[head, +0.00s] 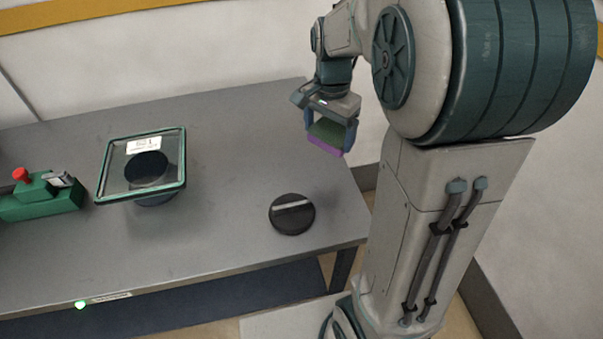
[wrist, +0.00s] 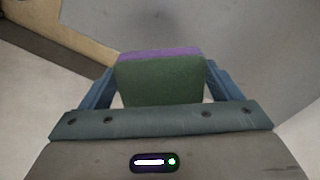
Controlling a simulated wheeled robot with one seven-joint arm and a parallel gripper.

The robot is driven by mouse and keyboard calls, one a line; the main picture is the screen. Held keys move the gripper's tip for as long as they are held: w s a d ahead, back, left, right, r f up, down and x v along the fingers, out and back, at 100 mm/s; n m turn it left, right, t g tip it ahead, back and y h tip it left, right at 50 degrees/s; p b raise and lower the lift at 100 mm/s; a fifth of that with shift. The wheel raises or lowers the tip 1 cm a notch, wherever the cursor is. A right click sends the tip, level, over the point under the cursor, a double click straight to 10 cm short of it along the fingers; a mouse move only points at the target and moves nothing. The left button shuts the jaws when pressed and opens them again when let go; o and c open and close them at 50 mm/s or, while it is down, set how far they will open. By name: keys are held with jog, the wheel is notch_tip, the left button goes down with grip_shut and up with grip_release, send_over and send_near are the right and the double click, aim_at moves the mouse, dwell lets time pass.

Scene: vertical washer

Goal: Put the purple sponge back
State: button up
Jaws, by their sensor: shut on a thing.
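The sponge (head: 326,144) has a purple side and a dark green side. My gripper (head: 331,128) is shut on it and holds it above the right end of the grey table, with the purple side lowest in the head view. In the wrist view the sponge (wrist: 160,80) sits between the two blue fingers of my gripper (wrist: 160,88), its green face toward the camera and a purple strip along the top. A round black holder (head: 292,215) with a light slot or bar across its top lies on the table, below and left of the sponge in the head view.
On the grey table (head: 225,165), a green-framed clear pane (head: 143,166) stands over a dark round base at the left. A green box with a red button (head: 38,192) is at the far left. The table between pane and black holder is clear. A wall runs behind.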

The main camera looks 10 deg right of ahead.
aim_at(338, 147)
jog(key=s, duration=0.1)
jog(key=s+m+b, duration=0.1)
jog(key=s+d+f+m, duration=0.1)
jog(key=s, duration=0.1)
jog(key=shift+s, duration=0.1)
jog(key=shift+a+f+m, duration=0.1)
jog(key=shift+m, duration=0.2)
jog(key=w+a+f, duration=0.2)
jog(key=w, duration=0.1)
jog(key=w+a+f+p, duration=0.1)
jog(key=w+a+f, duration=0.1)
jog(key=w, duration=0.1)
jog(key=w+a+f, duration=0.2)
jog(key=w, duration=0.1)
jog(key=shift+w+a+f, duration=0.15)
jog(key=shift+f, duration=0.15)
jog(key=shift+f+p, duration=0.5)
jog(key=shift+f, duration=1.55)
jog(key=shift+f, duration=0.1)
jog(key=shift+f, duration=0.15)
jog(key=o, duration=0.8)
jog(key=shift+r, duration=0.2)
